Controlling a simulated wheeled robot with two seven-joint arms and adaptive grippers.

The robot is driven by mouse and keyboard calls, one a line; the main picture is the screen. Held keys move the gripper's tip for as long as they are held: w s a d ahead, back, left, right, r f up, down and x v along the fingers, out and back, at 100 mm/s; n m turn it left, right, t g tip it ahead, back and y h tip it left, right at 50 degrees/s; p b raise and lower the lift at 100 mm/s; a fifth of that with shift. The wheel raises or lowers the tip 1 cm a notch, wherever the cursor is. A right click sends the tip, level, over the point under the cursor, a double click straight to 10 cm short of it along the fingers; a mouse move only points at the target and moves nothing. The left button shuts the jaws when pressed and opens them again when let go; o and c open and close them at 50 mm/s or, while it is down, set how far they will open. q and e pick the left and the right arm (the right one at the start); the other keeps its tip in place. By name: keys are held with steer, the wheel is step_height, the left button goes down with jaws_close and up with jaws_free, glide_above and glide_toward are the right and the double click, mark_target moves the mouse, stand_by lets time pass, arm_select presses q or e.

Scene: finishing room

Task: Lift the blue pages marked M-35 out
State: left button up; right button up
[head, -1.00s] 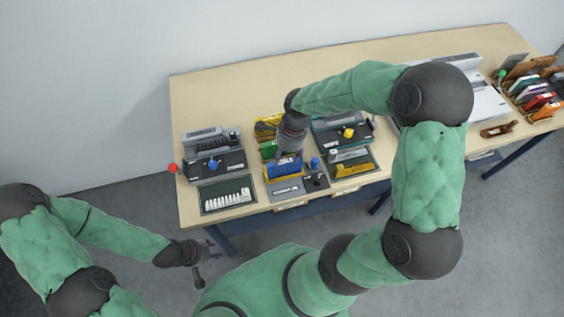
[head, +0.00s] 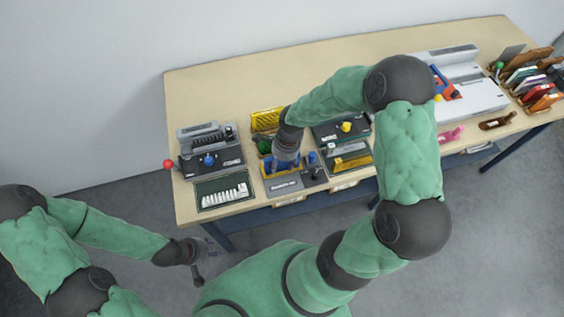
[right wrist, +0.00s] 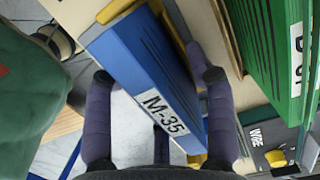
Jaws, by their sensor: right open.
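The blue pages marked M-35 (right wrist: 150,82) stand on edge in the right wrist view, with the white label facing me and a yellow strip along the far side. My right gripper (right wrist: 157,80) is open, with one finger on each side of the blue pages. I cannot tell whether either finger touches them. In the head view my right gripper (head: 284,160) is low over the yellow-and-blue holder and hides most of the pages. My left gripper (head: 206,264) hangs in front of the table, its fingers apart and empty.
Green pages (right wrist: 278,55) stand right of the blue ones in the right wrist view. On the table (head: 210,90) are a grey punch machine (head: 210,150), a tray of white combs (head: 223,195), a yellow rack (head: 267,118) and a white machine (head: 465,90). The table's back left is clear.

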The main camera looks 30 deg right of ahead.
jaws_close()
steer(key=shift+r, duration=0.1)
